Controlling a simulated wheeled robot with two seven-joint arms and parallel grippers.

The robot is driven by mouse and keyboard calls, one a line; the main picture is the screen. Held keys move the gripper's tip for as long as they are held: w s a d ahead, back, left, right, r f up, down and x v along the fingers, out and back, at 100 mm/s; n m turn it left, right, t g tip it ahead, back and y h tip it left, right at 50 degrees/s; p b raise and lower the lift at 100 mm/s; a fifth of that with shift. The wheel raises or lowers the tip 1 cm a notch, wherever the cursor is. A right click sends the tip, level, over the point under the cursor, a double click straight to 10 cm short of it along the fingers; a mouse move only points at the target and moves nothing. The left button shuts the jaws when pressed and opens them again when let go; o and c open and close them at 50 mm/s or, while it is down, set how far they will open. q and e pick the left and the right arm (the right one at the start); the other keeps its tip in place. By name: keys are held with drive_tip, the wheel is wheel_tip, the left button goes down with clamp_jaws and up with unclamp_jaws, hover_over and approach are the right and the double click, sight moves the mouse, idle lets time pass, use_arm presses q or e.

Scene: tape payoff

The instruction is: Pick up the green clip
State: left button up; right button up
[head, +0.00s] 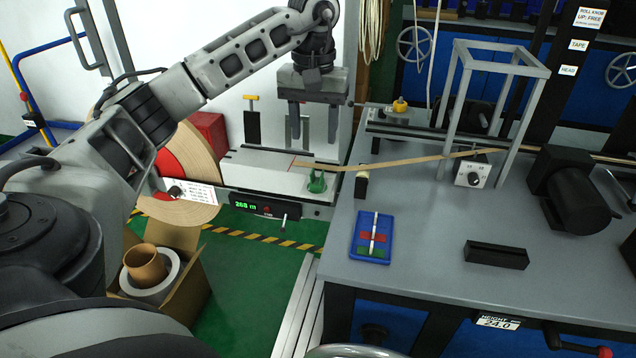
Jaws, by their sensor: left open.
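The green clip (317,182) stands at the front right end of the white ledge, beside the tan tape strip and close to the grey table's left edge. My left gripper (313,138) hangs above and behind the clip with its two dark fingers pointing down. The fingers are apart with nothing between them, and the gripper does not touch the clip. My right gripper does not show.
A tan tape (400,163) runs from the ledge across the grey table (420,258). A blue tray (372,238) lies near the table's left side. A metal frame (494,110), a black motor (575,200) and a black block (497,255) stand farther right. A cardboard box (190,290) sits on the floor.

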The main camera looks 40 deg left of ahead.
sight(317, 171)
use_arm(q)
drive_tip(key=f, duration=0.5)
drive_tip(key=f+p, duration=0.1)
drive_tip(key=f, duration=0.4)
drive_tip(key=shift+w+d+f, duration=0.1)
drive_tip(key=shift+w+d, duration=0.1)
drive_tip(key=c, duration=1.1)
